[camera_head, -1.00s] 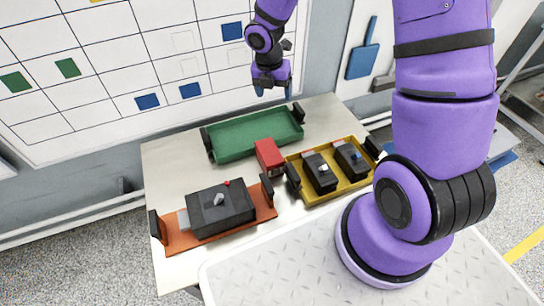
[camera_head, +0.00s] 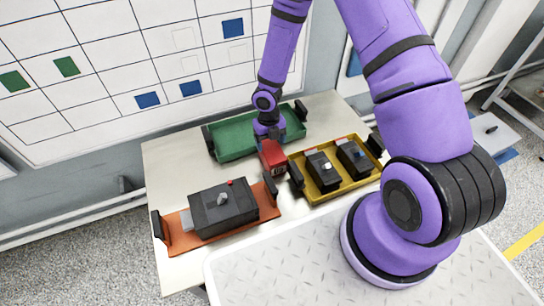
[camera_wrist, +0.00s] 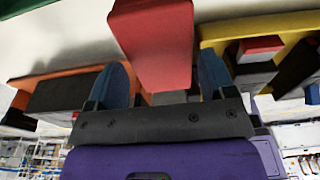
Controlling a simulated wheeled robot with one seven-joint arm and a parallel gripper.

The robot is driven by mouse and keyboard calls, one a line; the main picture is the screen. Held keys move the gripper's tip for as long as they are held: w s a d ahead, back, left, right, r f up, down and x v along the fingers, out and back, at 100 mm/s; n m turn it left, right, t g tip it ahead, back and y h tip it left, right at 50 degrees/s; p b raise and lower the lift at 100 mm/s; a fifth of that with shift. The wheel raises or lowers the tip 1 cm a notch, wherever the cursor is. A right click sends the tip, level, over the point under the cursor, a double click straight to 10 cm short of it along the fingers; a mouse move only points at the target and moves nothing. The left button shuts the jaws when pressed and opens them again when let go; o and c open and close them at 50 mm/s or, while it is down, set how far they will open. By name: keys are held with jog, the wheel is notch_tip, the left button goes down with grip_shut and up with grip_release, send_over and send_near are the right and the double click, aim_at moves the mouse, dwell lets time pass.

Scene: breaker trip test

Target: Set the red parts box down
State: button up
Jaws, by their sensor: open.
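The red parts box (camera_head: 272,160) is on the pale table, in the gap between the orange, green and yellow trays. In the wrist view the red box (camera_wrist: 155,45) extends away from me, its near end between my two blue fingers. My gripper (camera_head: 268,137) is low at the box's rear side, and its fingertips are largely hidden in the head view. In the wrist view my gripper (camera_wrist: 164,85) is open, with a finger on either side of the box. Whether either finger touches the box is not clear.
An orange tray (camera_head: 178,243) with a dark switch box (camera_head: 222,210) stands at the left front. A green empty tray (camera_head: 232,147) is behind. A yellow tray (camera_head: 325,196) with two dark switch boxes is close on the right. Bare table (camera_head: 175,165) shows at the left.

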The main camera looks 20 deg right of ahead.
aim_at(272, 149)
jog(key=f, duration=0.1)
jog(key=s+f, duration=0.1)
jog(key=f, duration=0.3)
jog(key=shift+s, duration=0.25)
jog(key=shift+f, duration=0.35)
jog(key=c, duration=0.8)
jog(key=shift+c, duration=0.2)
